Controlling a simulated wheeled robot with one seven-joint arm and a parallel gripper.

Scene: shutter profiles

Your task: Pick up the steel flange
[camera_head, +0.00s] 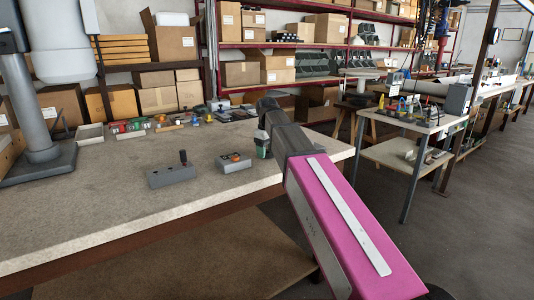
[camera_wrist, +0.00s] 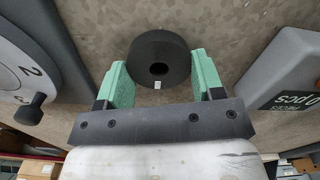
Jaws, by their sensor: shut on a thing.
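The steel flange (camera_wrist: 160,42) is a dark, thick ring with a round hole and a small pale mark on its front rim. In the wrist view it sits between the two green fingers of my gripper (camera_wrist: 158,62), which is shut on it. In the head view my gripper (camera_head: 262,146) is low over the workbench (camera_head: 110,195), near its right end. There my arm hides the flange. I cannot tell whether the flange touches the bench top.
A grey box with a black lever (camera_head: 172,176) and a grey box with orange parts (camera_head: 234,161) stand left of my gripper. The wrist view shows a numbered dial (camera_wrist: 28,65) at left and a grey labelled box (camera_wrist: 285,75) at right. Small items line the bench's back.

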